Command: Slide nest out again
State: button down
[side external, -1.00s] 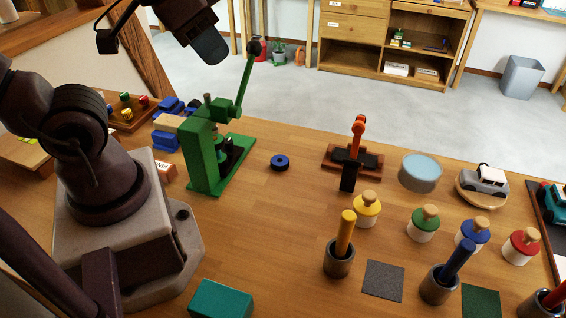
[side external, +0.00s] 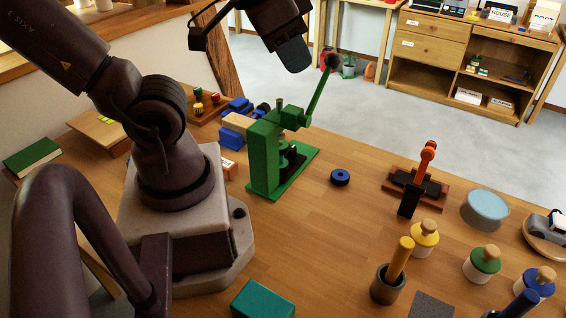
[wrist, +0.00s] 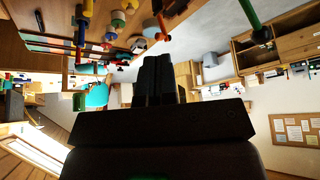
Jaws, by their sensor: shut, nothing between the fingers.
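The green press (side external: 264,160) stands on its green base plate, with its lever raised up to the right and ending in a dark knob (side external: 333,62). A black part (side external: 291,162), which looks like the nest, sits low at the press's right side on the plate. The press body partly hides it, so I cannot tell how far out it is. My gripper (side external: 293,56) is high above the table, above the press and left of the knob, touching nothing. In the wrist view my gripper's fingers (wrist: 158,75) are shut and empty, and the green lever (wrist: 248,14) shows at the top.
A blue ring (side external: 340,177) lies right of the press. An orange-handled clamp (side external: 418,185), a pale blue disc (side external: 486,208) and several knobbed pots are further right. The table front of the press is mostly clear.

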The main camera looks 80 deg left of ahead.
dwell(0.4)
jog(key=c, duration=1.5)
grip_release()
jog(key=shift+r, duration=0.1)
jog(key=shift+c, duration=0.2)
jog(key=o, duration=0.6)
jog(key=r, duration=0.5)
jog(key=shift+w+a+r, duration=0.15)
jog(key=shift+w+r, duration=0.05)
jog(key=shift+o, duration=0.2)
jog(key=r+m+g+h, duration=0.1)
jog(key=m+g, duration=0.6)
jog(key=m, duration=1.1)
send_over(292, 148)
jog(key=w+d, duration=0.4)
jog(key=s+a+f+m+h, duration=0.25)
jog(key=a+m, duration=0.35)
jog(key=a, duration=0.3)
jog(key=shift+g, duration=0.4)
jog(key=w+a+f+x, duration=0.1)
jog(key=a+x, duration=0.1)
jog(key=x, duration=1)
jog(key=w+a+f+x, duration=0.1)
jog(key=w+a+x, duration=0.1)
jog(key=x, duration=1)
jog(key=w+a+f+x, duration=0.1)
jog(key=w+a+x, duration=0.1)
jog(key=x, duration=1)
jog(key=shift+w, duration=0.2)
jog(key=shift+h, duration=0.25)
